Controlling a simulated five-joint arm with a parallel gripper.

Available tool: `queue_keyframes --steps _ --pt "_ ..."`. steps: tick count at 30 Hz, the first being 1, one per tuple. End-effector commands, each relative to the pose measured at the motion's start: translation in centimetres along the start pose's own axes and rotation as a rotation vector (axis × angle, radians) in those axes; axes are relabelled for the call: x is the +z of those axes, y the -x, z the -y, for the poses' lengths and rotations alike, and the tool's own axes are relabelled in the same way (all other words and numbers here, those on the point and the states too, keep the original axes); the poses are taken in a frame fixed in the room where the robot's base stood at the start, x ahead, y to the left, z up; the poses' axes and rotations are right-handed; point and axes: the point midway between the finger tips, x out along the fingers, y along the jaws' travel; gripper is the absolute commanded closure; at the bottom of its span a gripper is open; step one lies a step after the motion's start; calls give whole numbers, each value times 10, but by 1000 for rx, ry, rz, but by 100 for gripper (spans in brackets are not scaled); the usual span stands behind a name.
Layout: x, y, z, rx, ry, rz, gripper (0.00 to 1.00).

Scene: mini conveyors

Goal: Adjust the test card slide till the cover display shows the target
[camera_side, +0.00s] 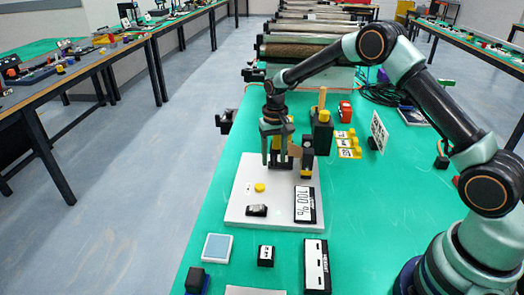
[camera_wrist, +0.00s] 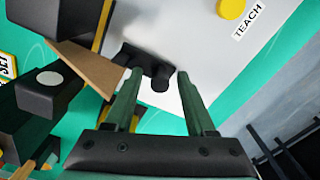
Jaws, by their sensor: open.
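My gripper (camera_side: 274,160) is open above the far part of a white base plate (camera_side: 240,205). In the wrist view my gripper (camera_wrist: 159,74) has its fingers spread on either side of a black slide with a round knob (camera_wrist: 160,80); I cannot tell whether they touch it. A brown card (camera_wrist: 85,68) stands beside the slide, to its left; the card also shows in the side view (camera_side: 295,150). A display (camera_side: 305,204) on the plate's near right corner reads what looks like 100 %. My fingers partly hide the slide in the side view.
A yellow button (camera_side: 259,188) and a black switch (camera_side: 257,210) are on the plate. Black-and-yellow posts (camera_side: 307,156) stand close to the gripper. A white sign (camera_side: 378,130) and yellow labelled blocks (camera_side: 347,145) are to the right. Small devices (camera_side: 316,265) lie in front.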

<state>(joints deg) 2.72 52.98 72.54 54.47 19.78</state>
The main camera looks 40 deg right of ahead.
Motion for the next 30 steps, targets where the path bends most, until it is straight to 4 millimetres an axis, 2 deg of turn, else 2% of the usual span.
queue_keyframes --steps 3,7,8,30 --pt "0 0 0 0 0 0 44" --pt "0 0 0 0 0 0 94" --pt "0 0 0 0 0 0 100" --pt "0 1 0 0 0 1 100"
